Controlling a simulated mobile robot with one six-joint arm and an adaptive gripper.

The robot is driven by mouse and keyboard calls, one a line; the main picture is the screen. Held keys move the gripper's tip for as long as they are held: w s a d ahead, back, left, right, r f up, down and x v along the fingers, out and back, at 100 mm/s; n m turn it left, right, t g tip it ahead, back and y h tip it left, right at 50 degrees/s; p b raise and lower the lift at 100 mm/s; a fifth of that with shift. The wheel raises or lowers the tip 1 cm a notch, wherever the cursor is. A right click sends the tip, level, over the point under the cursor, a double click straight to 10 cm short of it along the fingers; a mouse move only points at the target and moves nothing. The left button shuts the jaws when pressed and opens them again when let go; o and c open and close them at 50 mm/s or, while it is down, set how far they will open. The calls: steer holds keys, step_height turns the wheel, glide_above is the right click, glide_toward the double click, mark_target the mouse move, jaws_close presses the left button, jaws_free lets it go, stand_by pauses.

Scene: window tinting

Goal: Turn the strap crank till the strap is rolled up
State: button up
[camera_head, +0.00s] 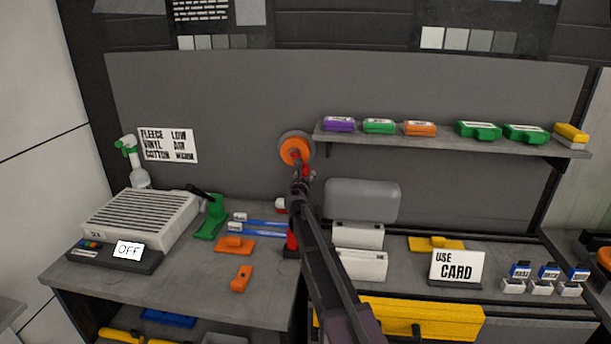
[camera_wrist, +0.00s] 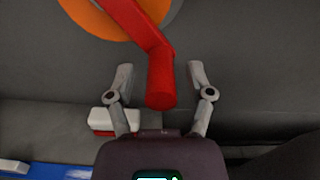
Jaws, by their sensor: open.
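The strap crank shows as a red arm and knob (camera_wrist: 160,82) in front of an orange disc (camera_wrist: 92,16) with a grey rim in the wrist view. In the head view the orange disc (camera_head: 291,148) is on the grey back panel, and the red crank is partly hidden by my arm. My gripper (camera_wrist: 160,72) is open, with one finger on each side of the red knob. Gaps show between the knob and both fingers. In the head view my gripper (camera_head: 302,178) is just below the disc. I cannot make out the strap for certain.
A shelf (camera_head: 450,141) with several coloured blocks runs right of the disc. Below are a grey rounded box (camera_head: 362,200), white boxes (camera_head: 360,264) and a card sign (camera_head: 458,267). A green stand (camera_head: 211,218) and blue bars (camera_head: 262,228) are on the left bench.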

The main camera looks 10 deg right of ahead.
stand_by(0.3)
jaws_close()
steer(key=shift+w+a, duration=0.1)
steer(key=shift+a, duration=0.1)
steer(key=shift+d+r, duration=0.15)
steer(key=shift+d, duration=0.05)
